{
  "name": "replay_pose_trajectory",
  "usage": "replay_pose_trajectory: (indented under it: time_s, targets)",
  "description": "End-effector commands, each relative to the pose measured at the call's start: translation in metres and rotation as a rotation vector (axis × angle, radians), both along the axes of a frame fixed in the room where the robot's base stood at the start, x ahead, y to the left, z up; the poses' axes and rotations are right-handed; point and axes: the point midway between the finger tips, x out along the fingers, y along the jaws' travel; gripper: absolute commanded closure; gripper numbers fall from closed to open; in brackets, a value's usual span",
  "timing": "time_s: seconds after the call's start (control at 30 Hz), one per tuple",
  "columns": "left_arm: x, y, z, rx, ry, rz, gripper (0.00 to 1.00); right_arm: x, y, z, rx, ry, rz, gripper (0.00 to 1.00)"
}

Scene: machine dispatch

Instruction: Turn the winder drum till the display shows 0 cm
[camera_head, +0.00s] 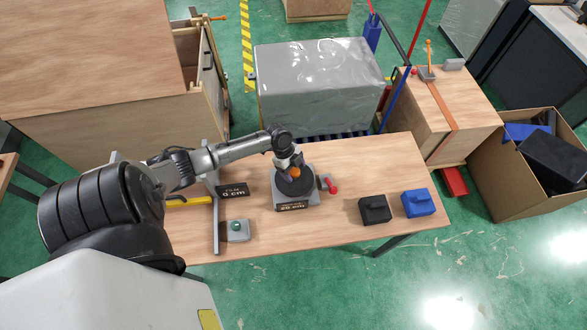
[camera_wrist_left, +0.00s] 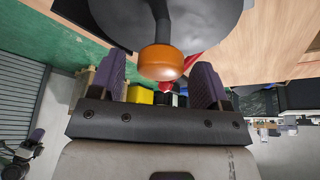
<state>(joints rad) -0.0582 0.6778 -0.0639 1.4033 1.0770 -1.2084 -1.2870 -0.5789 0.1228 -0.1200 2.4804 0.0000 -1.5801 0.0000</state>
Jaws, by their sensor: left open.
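The winder drum (camera_head: 290,186) is a dark round disc on a grey base on the table, with an orange knob (camera_head: 295,173) on top. The display (camera_head: 293,206) on the front of the base appears to read 20 cm, though the digits are small. A separate black sign (camera_head: 233,191) to its left reads 0 cm. My left gripper (camera_head: 291,164) is over the drum at the knob. In the left wrist view the orange knob (camera_wrist_left: 161,62) lies between the open fingers, with gaps at both sides; the drum (camera_wrist_left: 205,18) is behind it. My right gripper is not in view.
A red-knobbed crank (camera_head: 331,187) sticks out right of the base. A black block (camera_head: 374,209) and a blue block (camera_head: 418,202) stand further right. A grey upright panel (camera_head: 215,225) and a small box with a green button (camera_head: 236,227) are left. Bare table lies between.

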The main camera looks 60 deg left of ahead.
Motion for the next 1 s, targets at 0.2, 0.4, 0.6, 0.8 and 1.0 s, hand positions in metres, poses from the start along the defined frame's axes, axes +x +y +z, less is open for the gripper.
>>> replay_pose_trajectory:
  time_s: [0.2, 0.4, 0.6, 0.8, 1.0]
  targets:
    - [-0.0001, 0.0, -0.0004, 0.0, 0.0, 0.0, 0.3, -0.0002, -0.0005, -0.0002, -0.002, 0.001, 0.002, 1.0]
    - [-0.0002, 0.0, -0.0003, 0.0, 0.001, 0.0, 0.47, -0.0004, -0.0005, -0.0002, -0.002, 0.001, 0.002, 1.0]
    - [-0.0003, 0.0001, -0.0002, 0.0, 0.001, 0.0, 0.66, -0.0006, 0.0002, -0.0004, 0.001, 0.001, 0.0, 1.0]
    - [-0.0004, 0.0001, -0.0001, -0.001, 0.001, 0.001, 0.85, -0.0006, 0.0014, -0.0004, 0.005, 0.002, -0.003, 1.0]
    - [0.0003, -0.0003, -0.0002, -0.001, 0.002, 0.001, 0.97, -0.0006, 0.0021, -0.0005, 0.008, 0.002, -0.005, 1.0]
